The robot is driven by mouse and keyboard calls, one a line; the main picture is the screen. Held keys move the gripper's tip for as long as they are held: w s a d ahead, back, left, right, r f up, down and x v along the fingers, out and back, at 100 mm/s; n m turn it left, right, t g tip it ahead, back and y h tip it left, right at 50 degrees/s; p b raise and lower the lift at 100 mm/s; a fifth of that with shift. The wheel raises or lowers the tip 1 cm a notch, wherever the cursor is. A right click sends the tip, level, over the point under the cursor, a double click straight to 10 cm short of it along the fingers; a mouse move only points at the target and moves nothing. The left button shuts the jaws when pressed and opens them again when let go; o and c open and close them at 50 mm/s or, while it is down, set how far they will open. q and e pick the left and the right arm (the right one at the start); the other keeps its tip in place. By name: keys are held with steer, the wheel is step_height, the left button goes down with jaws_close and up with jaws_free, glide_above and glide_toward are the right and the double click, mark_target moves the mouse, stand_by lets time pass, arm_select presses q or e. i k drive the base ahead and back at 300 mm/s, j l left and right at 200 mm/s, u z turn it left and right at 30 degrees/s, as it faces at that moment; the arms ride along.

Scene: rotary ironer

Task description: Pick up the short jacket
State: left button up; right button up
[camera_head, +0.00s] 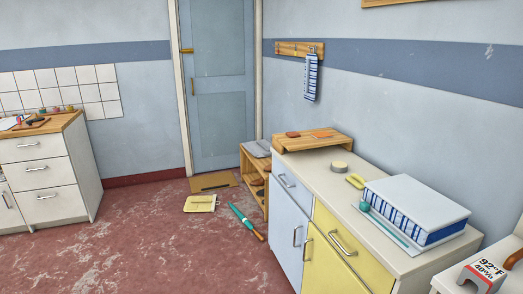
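I cannot make out a short jacket for certain. A flat pale yellow piece (200,203) with a dark mark across it lies on the red floor in front of the door. A folded grey cloth-like thing (257,148) lies on top of the low wooden shelf. A blue and white striped cloth (311,77) hangs from the wooden hook rail. I cannot tell whether any of these is the jacket. Neither of my grippers is in view.
A counter (378,199) with blue and yellow fronts runs along the right wall, bearing a large white and blue-striped block (415,205). A teal stick-like tool (246,221) lies on the floor. White drawers (40,180) stand at left. The middle floor is clear.

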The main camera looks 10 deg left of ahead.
mark_target(259, 149)
steer(key=i+j+u, duration=0.35)
steer(key=i, duration=0.2)
steer(key=i+j+u, duration=0.35)
steer(key=i, duration=0.2)
steer(key=i+u, duration=0.35)
steer(key=i, duration=0.25)
